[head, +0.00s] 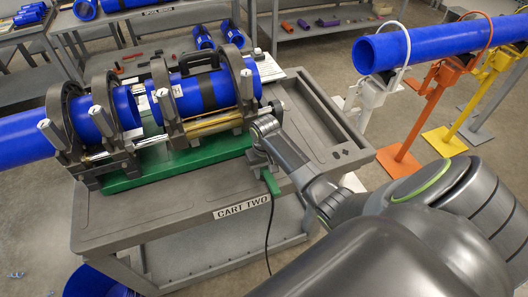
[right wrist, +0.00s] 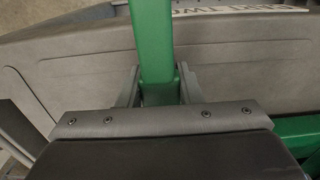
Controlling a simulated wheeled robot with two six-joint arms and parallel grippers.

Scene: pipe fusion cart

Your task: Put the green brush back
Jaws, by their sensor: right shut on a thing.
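My right gripper (head: 259,163) is at the front right edge of the cart, beside the green base of the pipe machine. It is shut on a green bar, which I take to be the handle of the green brush (head: 270,184). In the right wrist view the green brush (right wrist: 152,45) runs up from between the two grey fingers (right wrist: 158,88). No bristles can be made out. My left gripper is not in view.
The grey cart (head: 170,224) carries the pipe fusion machine (head: 170,110) on its green base (head: 185,160), with blue pipes clamped in it. A black cable (head: 268,235) hangs at the cart's front. Blue pipe (head: 430,45) on coloured stands is at right.

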